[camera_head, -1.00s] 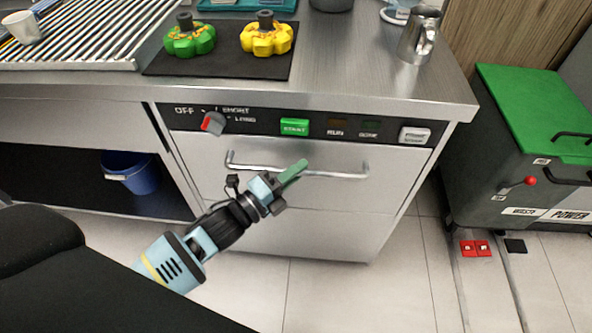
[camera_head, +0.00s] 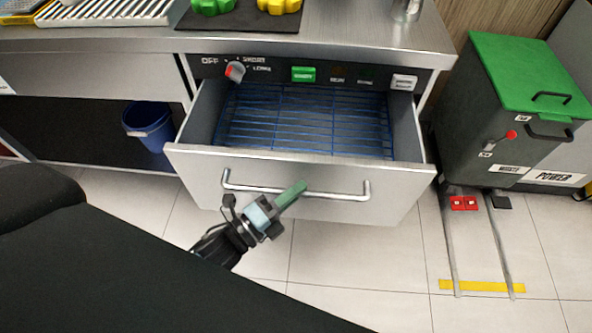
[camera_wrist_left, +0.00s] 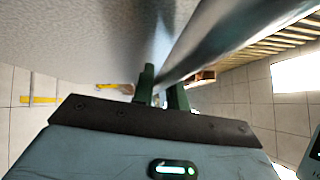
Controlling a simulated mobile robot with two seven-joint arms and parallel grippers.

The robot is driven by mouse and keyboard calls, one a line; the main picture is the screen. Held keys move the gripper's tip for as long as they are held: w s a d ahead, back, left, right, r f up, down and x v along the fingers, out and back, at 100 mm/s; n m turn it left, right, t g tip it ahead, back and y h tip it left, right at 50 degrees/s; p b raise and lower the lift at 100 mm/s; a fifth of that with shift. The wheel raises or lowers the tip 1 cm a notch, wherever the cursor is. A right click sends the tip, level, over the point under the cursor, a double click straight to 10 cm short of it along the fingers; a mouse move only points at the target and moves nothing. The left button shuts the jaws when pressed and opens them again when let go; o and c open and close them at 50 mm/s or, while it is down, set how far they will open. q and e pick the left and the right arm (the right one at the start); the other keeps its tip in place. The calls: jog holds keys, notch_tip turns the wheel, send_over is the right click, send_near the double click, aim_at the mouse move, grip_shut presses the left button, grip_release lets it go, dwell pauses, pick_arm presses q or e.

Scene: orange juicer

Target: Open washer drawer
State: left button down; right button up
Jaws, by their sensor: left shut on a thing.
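The washer drawer (camera_head: 290,205) is pulled out from under the steel counter, and its blue wire rack (camera_head: 300,122) shows inside. A bar handle (camera_head: 335,195) runs across its steel front. My left gripper (camera_head: 292,194) is shut on the handle near its middle. In the left wrist view, the green fingers (camera_wrist_left: 160,90) stand at the bar handle (camera_wrist_left: 220,40), which runs up to the right. The exact grip on the bar is partly hidden. My right gripper is not in view.
A control panel with a dial (camera_head: 235,71) and a green start button (camera_head: 303,74) is above the drawer. A blue bucket (camera_head: 150,127) stands under the counter at left. A green-lidded waste bin (camera_head: 520,75) stands at right. Tiled floor in front is clear.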

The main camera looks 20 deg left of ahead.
pick_arm(q)
jog(key=s+d, duration=0.2)
jog(key=s, duration=0.6)
jog(key=shift+s+d+p, duration=0.15)
jog(key=shift+p, duration=0.2)
jog(key=c, duration=1.4)
grip_release()
jog(key=v, duration=0.7)
jog(key=shift+s+b, duration=0.35)
jog(key=shift+b, duration=0.1)
